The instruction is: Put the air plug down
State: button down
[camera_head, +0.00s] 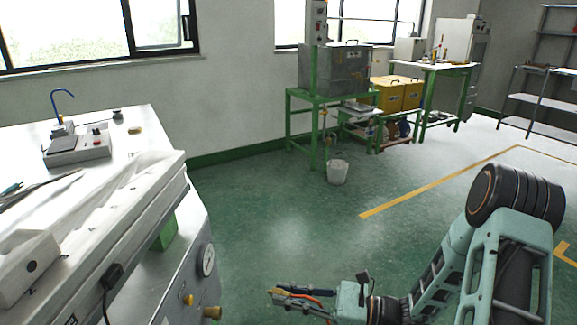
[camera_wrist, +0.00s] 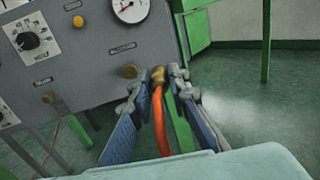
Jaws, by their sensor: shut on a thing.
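The air plug (camera_wrist: 158,76) is a small brass fitting on an orange hose (camera_wrist: 161,122). In the wrist view it sits between the tips of my gripper (camera_wrist: 157,84), which is shut on it. The hose runs back between the blue finger pads. In the head view my gripper (camera_head: 278,293) is low at the bottom, pointing left toward the bench, with some orange showing between the fingers. The plug's brass end lies in front of the grey panel (camera_wrist: 98,48) in the wrist view; I cannot tell whether it touches it.
The metal bench (camera_head: 185,262) at left carries a gauge (camera_head: 208,260), brass fittings (camera_head: 212,313) and a white machine on top. A white bucket (camera_head: 337,173) stands by a green-framed table (camera_head: 300,97). The green floor (camera_head: 285,235) between is clear.

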jog(key=w+d+r+m+t+h, duration=0.2)
jog(key=w+d+r+t, duration=0.1)
jog(key=d, duration=0.4)
jog(key=w+d+r+m+t+h, duration=0.1)
jog(key=w+d+r+m+t, duration=0.25)
jog(key=d, duration=0.45)
notch_tip(320, 180, up, 28)
jog(key=m+t+h+p, duration=0.4)
jog(key=t+h+p, duration=0.1)
jog(key=p, duration=2.9)
jog(key=shift+s+h+p, duration=0.2)
jog(key=shift+h+p, duration=0.1)
jog(key=shift+h, duration=0.1)
jog(key=shift+w+a+f, duration=0.1)
jog(key=shift+a+f, duration=0.05)
jog(key=shift+a, duration=0.1)
